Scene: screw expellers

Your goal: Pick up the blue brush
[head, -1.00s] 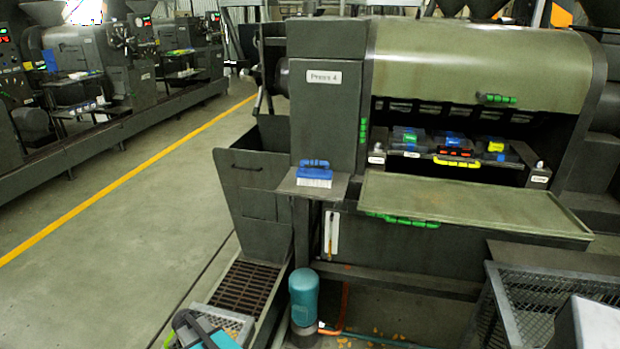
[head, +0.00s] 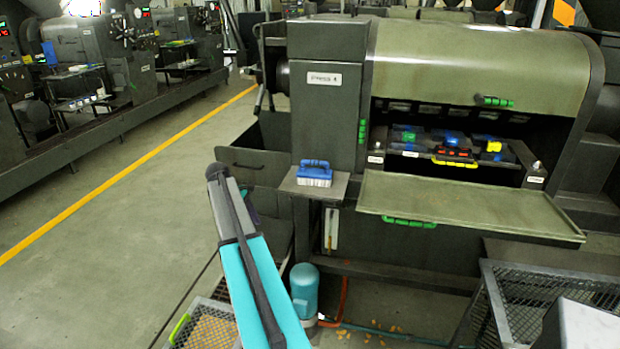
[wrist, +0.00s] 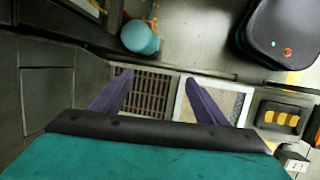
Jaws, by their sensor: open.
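The blue brush (head: 314,167) lies bristles down on a small grey side shelf (head: 339,187) of the press. Its blue handle is on top and its pale bristles show beneath. My gripper shows in the wrist view (wrist: 157,95) with its two purple fingers spread apart and nothing between them. In the head view my teal arm rises to the left of the shelf, and the gripper is mostly hidden behind it. The gripper is apart from the brush. The brush does not show in the wrist view.
The press's wide tray (head: 470,205) juts out right of the shelf. A teal motor (head: 304,285) stands below, also in the wrist view (wrist: 139,37). A floor grate (wrist: 150,92) lies under my gripper. A mesh crate (head: 550,290) is at the lower right.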

